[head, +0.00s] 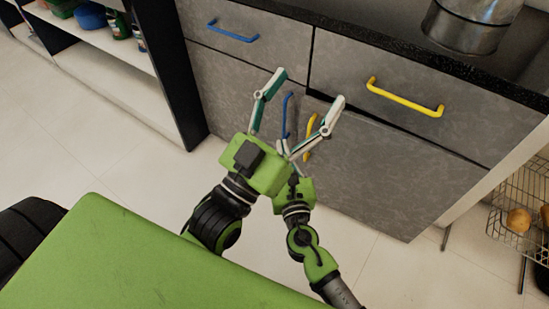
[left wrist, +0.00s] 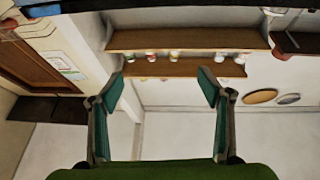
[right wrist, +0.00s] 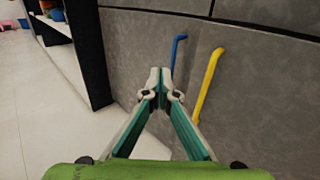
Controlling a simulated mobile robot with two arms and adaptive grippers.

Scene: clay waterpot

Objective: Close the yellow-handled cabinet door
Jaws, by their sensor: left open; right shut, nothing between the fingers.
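The grey cabinet door with the upright yellow handle (head: 310,126) is at the lower right of the cabinet front (head: 385,175). A dark gap shows along its top edge; how far it stands open is hard to tell. The yellow handle also shows in the right wrist view (right wrist: 207,85), right of a blue handle (right wrist: 174,52). My left gripper (head: 309,86) is open and empty in front of the cabinet, partly covering the handles in the head view.
Above the doors are drawers with a blue handle (head: 233,31) and a yellow handle (head: 405,97). A metal pot (head: 470,25) stands on the dark counter. A white shelf unit (head: 105,65) is at left, a wire basket rack (head: 520,205) at right. Pale floor is clear below the cabinet.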

